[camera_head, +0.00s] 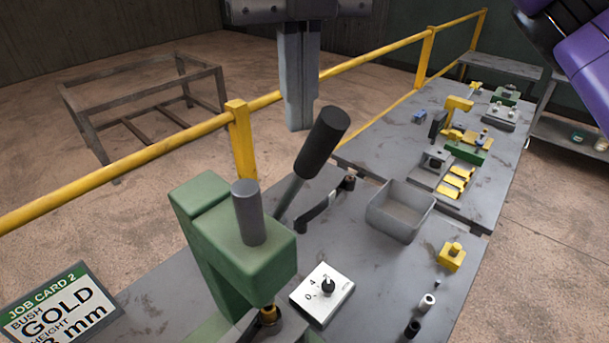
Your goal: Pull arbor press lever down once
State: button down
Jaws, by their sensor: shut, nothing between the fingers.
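The green arbor press (225,240) stands at the front of the grey bench, with a grey ram (248,212) rising from its head. Its lever (290,195) slants up and to the right and ends in a black grip (322,143). A gold-coloured bush (268,314) shows under the press head; its lower part is cut off by the frame edge. My gripper (299,122) points downward at the top centre, with its grey fingers shut and empty. In the picture it is just above and left of the black grip; I see no clear contact.
A grey bin (400,212), a dial plate (322,294), a yellow block (452,257) and small bushes (427,303) are on the bench. A job card (58,305) reads "GOLD". A yellow rail (375,67) runs behind. A second bench (375,150) holds yellow and green fixtures.

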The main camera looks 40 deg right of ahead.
aim_at(332, 139)
jog(key=shift+s, duration=0.2)
jog(key=shift+s+d+f, duration=0.2)
jog(key=shift+s+f, duration=0.4)
jog(key=shift+s, duration=0.3)
jog(key=shift+s+d+f, duration=0.2)
jog(key=shift+s+f, duration=0.4)
jog(key=shift+s, duration=0.3)
jog(key=shift+s+d+f+b, duration=0.15)
jog(key=shift+s+f+b, duration=0.1)
jog(key=shift+s+f, duration=0.55)
jog(key=shift+s+d+f+b, duration=0.15)
jog(key=shift+s+f+b, duration=0.05)
jog(key=shift+s+f, duration=0.55)
jog(key=shift+s+d+f+b, duration=0.1)
jog(key=shift+s+f+b, duration=0.1)
jog(key=shift+s+f, duration=0.3)
jog(key=shift+s+d+f+b, duration=0.1)
jog(key=shift+s+f+b, duration=0.15)
jog(key=shift+f, duration=0.5)
jog(key=shift+s+d+f+b, duration=0.15)
jog(key=shift+s+f, duration=0.2)
jog(key=shift+f, duration=0.25)
jog(key=shift+a, duration=0.1)
jog(key=shift+f, duration=0.15)
